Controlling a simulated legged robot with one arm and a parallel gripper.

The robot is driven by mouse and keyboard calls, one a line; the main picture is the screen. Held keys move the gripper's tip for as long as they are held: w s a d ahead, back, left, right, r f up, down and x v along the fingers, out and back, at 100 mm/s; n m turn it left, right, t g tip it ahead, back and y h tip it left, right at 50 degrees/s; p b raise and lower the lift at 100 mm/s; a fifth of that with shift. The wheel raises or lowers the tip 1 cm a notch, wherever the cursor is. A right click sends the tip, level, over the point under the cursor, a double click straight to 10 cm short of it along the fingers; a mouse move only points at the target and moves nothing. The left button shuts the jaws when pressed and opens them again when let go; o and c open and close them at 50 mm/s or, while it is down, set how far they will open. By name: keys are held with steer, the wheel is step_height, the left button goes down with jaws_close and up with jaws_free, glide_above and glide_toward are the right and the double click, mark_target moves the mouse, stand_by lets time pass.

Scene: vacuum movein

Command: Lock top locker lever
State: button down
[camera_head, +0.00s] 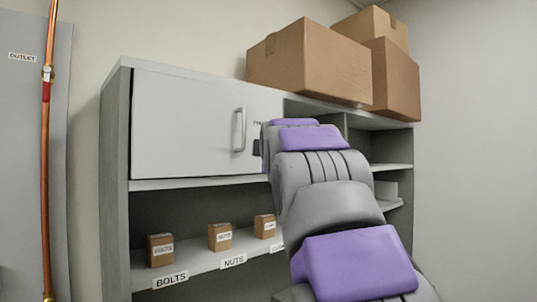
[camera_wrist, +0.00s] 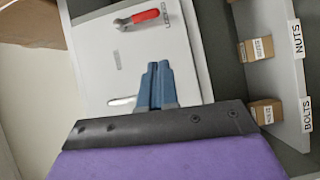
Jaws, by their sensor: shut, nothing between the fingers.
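The locker's white door (camera_head: 190,125) is closed flush at the upper left of the cabinet and also fills the middle of the wrist view (camera_wrist: 135,60). The lever (camera_wrist: 145,17), with a red grip and a metal end, lies near the top of the wrist view, beside a small label too blurred to read. In the head view my arm hides the lever. My gripper (camera_wrist: 156,66) has blue fingers, closed together and empty. Its tips appear over the door, below the lever in the picture and apart from it. In the head view my arm hides the gripper.
A metal handle (camera_head: 240,130) stands out from the door; part shows beside my fingers (camera_wrist: 122,100). Shelves below hold small boxes (camera_head: 220,236) with BOLTS and NUTS labels. Large cardboard boxes (camera_head: 310,62) sit on top. A copper pipe (camera_head: 46,170) runs at the far left.

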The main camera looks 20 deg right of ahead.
steer(key=v, duration=0.2)
steer(key=shift+s+f, duration=0.15)
steer(key=shift+s, duration=0.15)
stand_by(0.4)
steer(key=s+a+f+m+g+y, duration=0.1)
steer(key=s+a+f+m+g, duration=0.2)
steer(key=f, duration=0.9)
steer(key=s+a+f+m+g+y, duration=0.1)
steer(key=s+f+m+g, duration=0.3)
steer(key=f, duration=0.8)
steer(key=s+a+f+m+g+y, duration=0.1)
steer(key=s+a+f+m+g, duration=0.3)
steer(key=f, duration=0.8)
steer(key=s+a+f+m+g, duration=0.1)
steer(key=s+f+g, duration=0.2)
steer(key=s+f, duration=0.7)
steer(key=s+a+f+m+g+y, duration=0.1)
steer(key=s+f+g, duration=0.3)
steer(key=s+f, duration=0.6)
steer(key=s+m, duration=0.1)
steer(key=s, duration=0.7)
steer(key=shift+s+a+f+m+g, duration=0.15)
steer(key=shift+s+a+m+g, duration=0.05)
steer(key=shift+s+m+g, duration=0.1)
